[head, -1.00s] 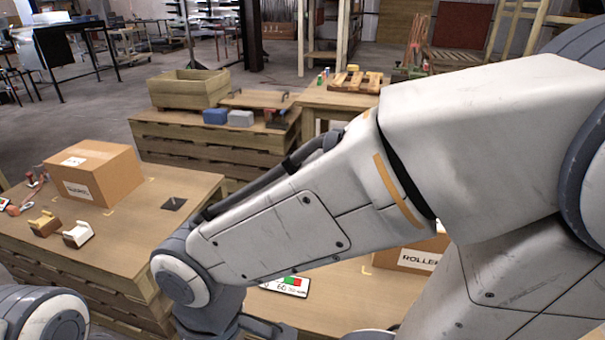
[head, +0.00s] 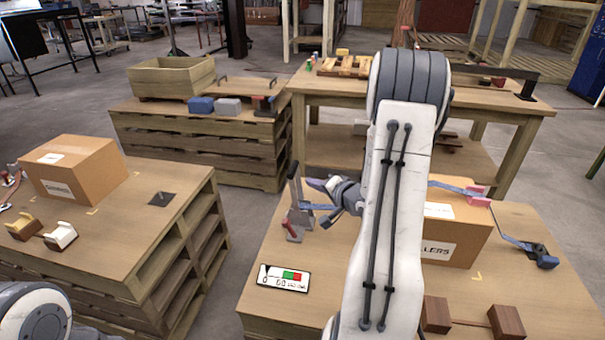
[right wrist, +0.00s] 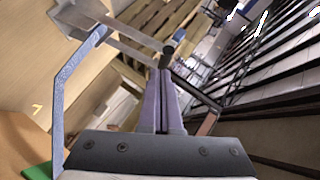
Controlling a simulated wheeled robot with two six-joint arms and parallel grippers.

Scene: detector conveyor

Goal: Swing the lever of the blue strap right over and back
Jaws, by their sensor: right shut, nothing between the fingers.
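The blue strap (head: 450,187) runs over the cardboard box (head: 455,226) on the right table, with a pink-red buckle piece (head: 478,196) on it. At its left end stands a grey lever (head: 298,201), upright, with a black grip on top and a red part at its foot. My right gripper (head: 312,184) is shut and empty, its tips just right of the lever; I cannot tell whether they touch. In the right wrist view the shut fingers (right wrist: 162,82) point at the lever's grey bar (right wrist: 125,34), and the strap (right wrist: 72,85) shows at left. My left gripper is out of view.
A white card with green and red marks (head: 283,278) lies at the front of the table. Two brown blocks (head: 436,314) sit at front right. My right forearm hides part of the box. The left table holds another carton (head: 75,170).

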